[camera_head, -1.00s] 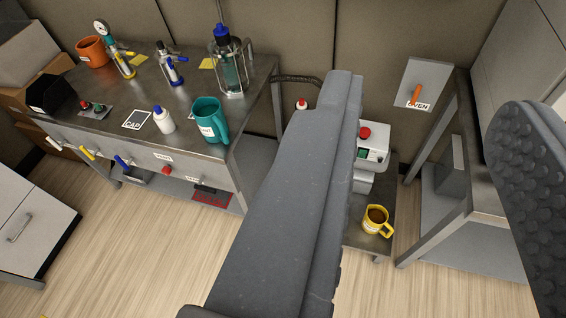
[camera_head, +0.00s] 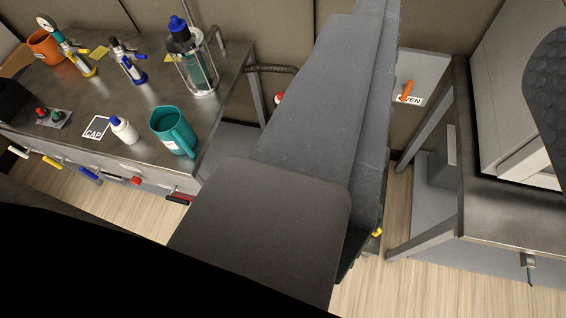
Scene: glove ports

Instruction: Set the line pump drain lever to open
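Several coloured levers line the front of the left bench: a white one (camera_head: 18,152), a yellow one (camera_head: 52,162), a blue one (camera_head: 88,173) and a red one (camera_head: 136,180). A dark handle (camera_head: 178,200) is at their right end. Their labels are too small to read, so I cannot tell which is the line pump drain lever, or its setting. Part of what looks like my gripper (camera_head: 550,100), a dark studded pad, shows at the right edge, far from the levers. Its other side is not clear. Large grey parts of my arm cover the middle.
On the left bench (camera_head: 75,95) stand a teal mug (camera_head: 173,132), a white bottle (camera_head: 124,130), a caged blue-capped bottle (camera_head: 192,58) and an orange pot (camera_head: 46,45). An orange lever (camera_head: 406,90) on an OVEN plate is on the back wall. A dark-topped table (camera_head: 500,210) stands right.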

